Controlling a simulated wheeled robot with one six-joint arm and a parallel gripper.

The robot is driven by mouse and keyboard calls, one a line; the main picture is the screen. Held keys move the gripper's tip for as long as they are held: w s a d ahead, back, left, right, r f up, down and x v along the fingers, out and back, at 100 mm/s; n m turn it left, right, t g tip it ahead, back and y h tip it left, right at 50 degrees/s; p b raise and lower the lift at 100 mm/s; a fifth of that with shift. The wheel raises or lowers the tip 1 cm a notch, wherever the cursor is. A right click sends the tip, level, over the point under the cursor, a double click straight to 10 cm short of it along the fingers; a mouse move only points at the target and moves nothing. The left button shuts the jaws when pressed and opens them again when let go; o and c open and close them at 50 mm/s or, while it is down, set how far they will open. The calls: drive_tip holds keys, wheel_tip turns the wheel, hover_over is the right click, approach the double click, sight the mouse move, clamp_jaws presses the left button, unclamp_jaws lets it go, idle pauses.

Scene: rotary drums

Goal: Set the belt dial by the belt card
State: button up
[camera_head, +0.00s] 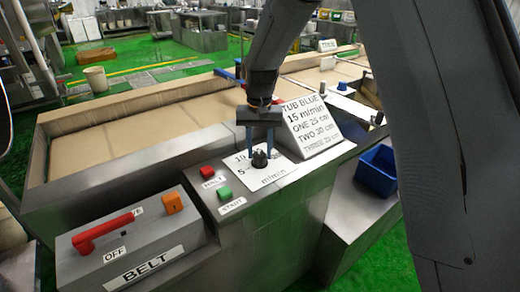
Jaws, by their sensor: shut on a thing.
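The belt dial is a small black knob (260,158) on a white scale plate (268,178) marked 5, 10 and m/min. My gripper (260,150) points down over it and is shut on the knob. The gripper and arm hide part of the scale and the knob's pointer, so the setting cannot be read. The belt card (312,125) is a white tilted sign just right of the gripper. It reads TUB BLUE, 15 m/min, ONE 25 cm, TWO 20 cm, and a third line that looks like THREE 30 cm.
Left of the dial are a red button (207,172) and a green START button (225,192). A BELT box (130,245) with a red handle (103,231) stands at the front left. A blue tub (377,171) sits at the right. The tan belt (130,130) runs behind.

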sight(260, 154)
drive_tip(key=shift+w+r+m, duration=0.1)
drive_tip(key=shift+w+m, duration=0.05)
drive_tip(key=shift+m, duration=0.45)
drive_tip(key=o, duration=1)
drive_tip(key=shift+o, duration=0.2)
drive_tip(key=shift+r+b, duration=1.15)
drive_tip(key=shift+r, duration=2.75)
drive_tip(key=s+d+f+n, duration=0.1)
drive_tip(key=s+d+f, duration=0.3)
drive_tip(key=s+d, duration=0.4)
drive_tip(key=s+d+f+n+t, duration=0.1)
drive_tip(key=s+d+f, duration=0.3)
drive_tip(key=s+d, duration=0.5)
drive_tip(key=s+b, duration=0.1)
drive_tip(key=s, duration=0.5)
drive_tip(key=shift+f, duration=0.3)
